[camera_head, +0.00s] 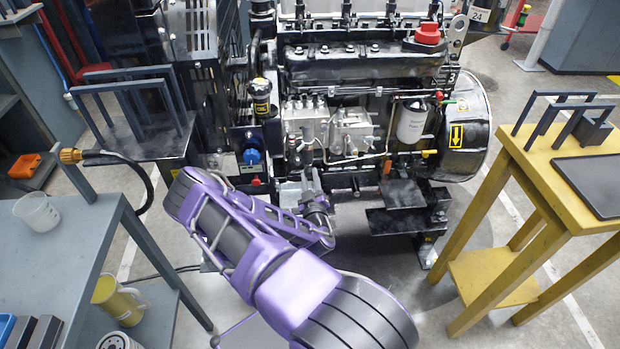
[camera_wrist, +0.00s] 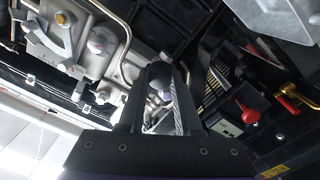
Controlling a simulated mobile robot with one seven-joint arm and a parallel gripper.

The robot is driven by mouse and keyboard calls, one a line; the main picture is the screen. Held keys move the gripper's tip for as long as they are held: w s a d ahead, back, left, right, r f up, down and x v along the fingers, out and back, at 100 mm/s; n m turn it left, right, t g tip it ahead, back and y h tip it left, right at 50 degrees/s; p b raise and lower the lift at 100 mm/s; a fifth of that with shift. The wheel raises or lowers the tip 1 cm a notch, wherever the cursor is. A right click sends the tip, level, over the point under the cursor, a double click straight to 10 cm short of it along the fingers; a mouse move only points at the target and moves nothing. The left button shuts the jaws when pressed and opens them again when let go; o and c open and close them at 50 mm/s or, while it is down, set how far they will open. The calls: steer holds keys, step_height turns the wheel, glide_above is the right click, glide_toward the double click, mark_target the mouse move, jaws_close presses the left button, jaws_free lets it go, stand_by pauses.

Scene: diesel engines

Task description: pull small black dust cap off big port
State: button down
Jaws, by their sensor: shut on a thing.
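My gripper (camera_head: 312,190) is low at the front of the diesel engine (camera_head: 365,75), below the fuel pump area. In the wrist view its two dark fingers (camera_wrist: 163,82) are close together, shut on a small dark thing that I take for the black dust cap. The cap is mostly hidden between the fingertips. The big port is hidden behind the fingers, and I cannot tell whether the cap is still seated on it. In the head view my purple arm hides the area below the gripper.
A metal pipe (camera_wrist: 126,50) runs close to the left of the fingers. A red knob (camera_wrist: 249,114) is at the right. A blue cap (camera_head: 251,156) and a white filter (camera_head: 412,122) are on the engine. A grey bench (camera_head: 62,262) and a yellow table (camera_head: 560,190) flank my arm.

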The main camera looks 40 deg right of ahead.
stand_by(0.3)
steer(key=p+v, duration=0.1)
steer(key=v, duration=0.5)
stand_by(0.6)
